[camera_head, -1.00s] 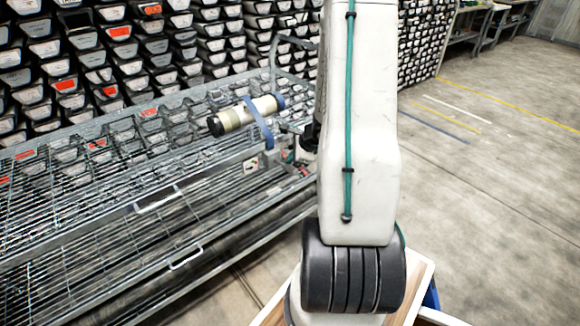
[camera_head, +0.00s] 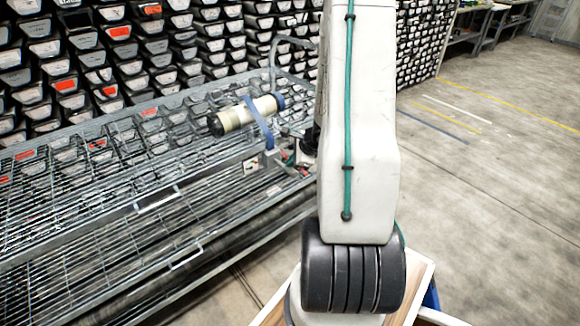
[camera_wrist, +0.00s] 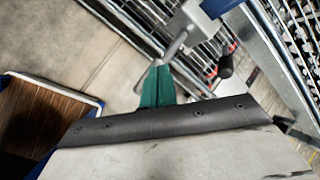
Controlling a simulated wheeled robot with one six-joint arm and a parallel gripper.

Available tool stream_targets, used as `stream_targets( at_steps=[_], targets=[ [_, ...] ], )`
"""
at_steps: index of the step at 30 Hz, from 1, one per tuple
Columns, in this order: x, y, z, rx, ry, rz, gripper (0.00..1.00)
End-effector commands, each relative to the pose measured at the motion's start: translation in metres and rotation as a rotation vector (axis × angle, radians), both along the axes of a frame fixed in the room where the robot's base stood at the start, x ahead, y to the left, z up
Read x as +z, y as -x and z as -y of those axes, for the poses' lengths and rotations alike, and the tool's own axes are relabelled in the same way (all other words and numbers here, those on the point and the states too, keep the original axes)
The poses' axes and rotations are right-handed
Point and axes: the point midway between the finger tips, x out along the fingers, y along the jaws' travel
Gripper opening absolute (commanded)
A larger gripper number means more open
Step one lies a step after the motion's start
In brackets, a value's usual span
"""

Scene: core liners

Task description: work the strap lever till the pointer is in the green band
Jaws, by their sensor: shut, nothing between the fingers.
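A small pale plate (camera_head: 251,166) sits below the strap on the rack's front edge; no pointer or green band can be made out. In the wrist view, a grey metal block (camera_wrist: 201,20) with a short metal rod (camera_wrist: 176,45) is beyond my gripper (camera_wrist: 158,68), whose teal fingers are shut and empty. The fingertips appear close to the rod; contact cannot be told. A black knob (camera_wrist: 225,66) is to their right.
The mesh rack (camera_head: 160,196) fills the left, with metal handles on its front edge. Shelves of labelled core trays (camera_head: 120,50) stand behind it. The concrete floor (camera_head: 490,190) to the right is open. Workbenches (camera_head: 478,28) are far off.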

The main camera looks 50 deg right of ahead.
Motion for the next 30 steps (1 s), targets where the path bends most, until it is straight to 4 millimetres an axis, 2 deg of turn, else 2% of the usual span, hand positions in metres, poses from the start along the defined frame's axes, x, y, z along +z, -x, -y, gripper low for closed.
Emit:
stream_targets(
  at_steps=[30],
  targets=[
    [-0.012,0.003,-0.001,0.0,0.0,-0.001,0.0]
  ],
)
